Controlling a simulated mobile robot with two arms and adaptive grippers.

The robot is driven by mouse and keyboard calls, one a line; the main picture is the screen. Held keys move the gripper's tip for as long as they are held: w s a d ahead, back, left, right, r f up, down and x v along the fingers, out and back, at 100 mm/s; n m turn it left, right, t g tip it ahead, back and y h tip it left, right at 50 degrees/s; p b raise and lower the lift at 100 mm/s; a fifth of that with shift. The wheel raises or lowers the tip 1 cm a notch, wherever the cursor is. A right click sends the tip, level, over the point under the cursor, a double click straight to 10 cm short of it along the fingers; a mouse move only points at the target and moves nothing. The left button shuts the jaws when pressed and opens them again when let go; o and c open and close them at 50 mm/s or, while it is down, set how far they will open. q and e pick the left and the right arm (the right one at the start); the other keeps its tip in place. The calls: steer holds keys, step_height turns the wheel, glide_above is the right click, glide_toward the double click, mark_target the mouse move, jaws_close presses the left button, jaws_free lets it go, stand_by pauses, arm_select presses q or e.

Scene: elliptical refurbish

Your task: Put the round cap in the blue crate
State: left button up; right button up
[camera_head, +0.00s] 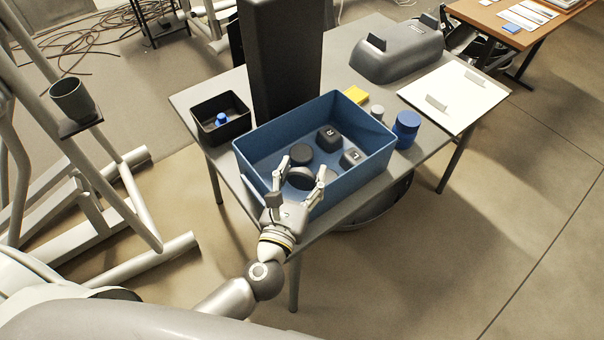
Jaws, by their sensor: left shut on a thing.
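The blue crate (355,178) stands on the grey table, open at the top. My left gripper (302,172) reaches over the crate's near wall, with its fingers closed on the sides of a dark round cap (300,181). The fingers partly hide the cap. I cannot tell whether the cap touches the crate floor. A second dark round piece (301,154) is in the crate just beyond it. My right gripper is not in view.
Two dark pieces marked R (327,138) and L (351,158) lie in the crate. A black bin (236,131) with a blue piece stands to the left. A blue cylinder (406,128), a yellow block (355,95) and a white board (455,97) are to the right.

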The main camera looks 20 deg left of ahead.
arm_select(q)
steer(key=shift+f, duration=0.35)
steer(key=o, duration=1.5)
steer(key=shift+r+p, duration=0.4)
steer(key=shift+r, duration=0.15)
steer(key=s+b, duration=0.4)
steer(key=s, duration=0.8)
steer(key=shift+a+r, duration=0.15)
steer(key=shift+a, duration=0.1)
